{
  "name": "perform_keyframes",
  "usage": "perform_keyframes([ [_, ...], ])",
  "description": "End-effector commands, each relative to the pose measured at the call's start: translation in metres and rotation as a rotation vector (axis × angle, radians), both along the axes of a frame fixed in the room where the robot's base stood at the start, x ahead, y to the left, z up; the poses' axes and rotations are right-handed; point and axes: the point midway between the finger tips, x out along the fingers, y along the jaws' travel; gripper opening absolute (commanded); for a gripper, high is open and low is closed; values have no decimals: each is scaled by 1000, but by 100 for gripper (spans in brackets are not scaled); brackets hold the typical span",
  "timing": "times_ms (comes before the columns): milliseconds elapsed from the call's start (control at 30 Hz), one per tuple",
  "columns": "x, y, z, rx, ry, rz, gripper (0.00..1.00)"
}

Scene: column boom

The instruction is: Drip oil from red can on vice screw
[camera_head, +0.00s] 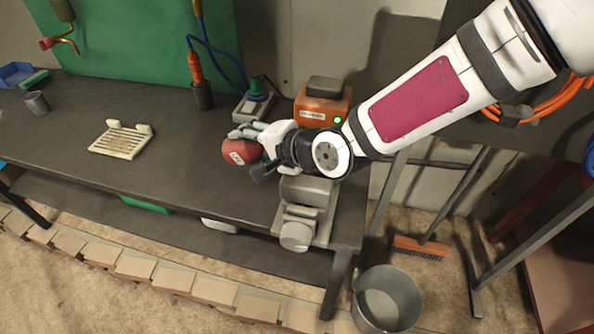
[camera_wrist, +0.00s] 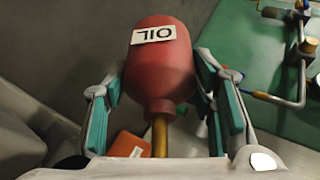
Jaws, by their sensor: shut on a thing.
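The red oil can (camera_head: 240,152) with a white label is held by my gripper (camera_head: 256,146) above the dark bench, just left of the vice. In the wrist view the red can (camera_wrist: 160,65) sits between the two fingers of my gripper (camera_wrist: 162,95), with its "OIL" label upside down and a brass spout pointing down the picture. The grey vice (camera_head: 297,236) is on the bench's right front corner, partly hidden behind my gripper and arm. Its screw cannot be made out clearly. The spout's tip is hidden in both views.
The dark bench (camera_head: 165,190) has free room left of the can. A cream slotted rack (camera_head: 122,141) and grey cup (camera_head: 37,102) stand on it. An orange box (camera_head: 322,103) and a soldering iron in its holder (camera_head: 202,94) stand behind. A metal bucket (camera_head: 386,300) stands on the floor.

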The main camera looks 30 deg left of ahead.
Motion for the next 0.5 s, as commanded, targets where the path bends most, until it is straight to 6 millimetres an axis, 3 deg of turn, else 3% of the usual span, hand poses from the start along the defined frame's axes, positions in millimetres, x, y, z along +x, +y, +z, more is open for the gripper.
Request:
perform_keyframes([
  [200,-3,2,5,-30,-4,-3,12],
  [500,-5,1,-5,-93,-20,-2,12],
])
